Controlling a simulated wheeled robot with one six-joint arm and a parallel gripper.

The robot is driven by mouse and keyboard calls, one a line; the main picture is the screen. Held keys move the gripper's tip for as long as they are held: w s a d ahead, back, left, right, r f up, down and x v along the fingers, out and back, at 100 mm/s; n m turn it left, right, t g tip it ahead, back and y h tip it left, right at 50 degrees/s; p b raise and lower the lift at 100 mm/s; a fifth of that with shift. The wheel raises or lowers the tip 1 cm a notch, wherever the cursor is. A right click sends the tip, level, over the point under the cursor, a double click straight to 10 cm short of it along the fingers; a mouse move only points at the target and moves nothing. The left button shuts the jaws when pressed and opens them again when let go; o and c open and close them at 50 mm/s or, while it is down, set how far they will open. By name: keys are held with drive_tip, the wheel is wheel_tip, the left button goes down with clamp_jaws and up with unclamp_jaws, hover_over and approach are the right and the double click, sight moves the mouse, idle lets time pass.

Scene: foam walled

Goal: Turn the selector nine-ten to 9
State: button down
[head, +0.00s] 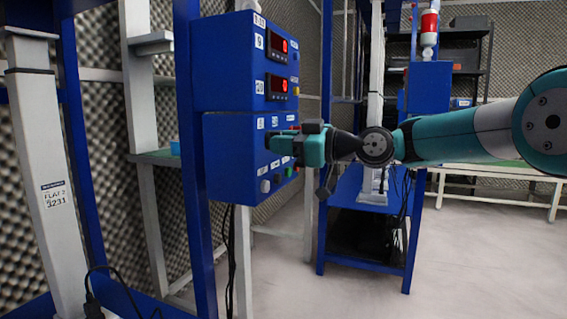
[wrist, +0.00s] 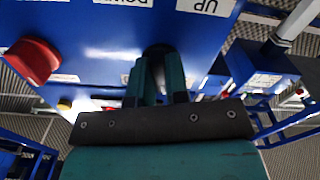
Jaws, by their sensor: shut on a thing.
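My gripper (head: 272,148) is at the front of the lower blue control box (head: 232,160) in the head view. In the wrist view my gripper (wrist: 160,75) has its two teal fingers close together on a dark round knob (wrist: 157,48) on the blue panel. The knob is mostly hidden between the fingers, and its pointer cannot be seen. Upside-down "UP" and "DOWN" labels are above it in the wrist view. I cannot read a nine-ten label or tell the selector's setting.
An upper box with two red displays (head: 279,45) sits above. A pale button (head: 265,186) and a green one (head: 289,172) are low on the lower box. A red button (wrist: 33,60) is left of my fingers in the wrist view.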

drive_tip(key=shift+f+n+b, duration=0.1)
drive_tip(key=shift+n+b, duration=1.1)
drive_tip(key=c, duration=1.1)
unclamp_jaws()
drive_tip(key=p+v, duration=0.1)
drive_tip(key=v, duration=1.6)
drive_tip(key=shift+s+d+r+p, duration=0.1)
drive_tip(key=shift+d+r+p, duration=0.1)
drive_tip(key=shift+p, duration=0.2)
drive_tip(key=shift+a, duration=0.1)
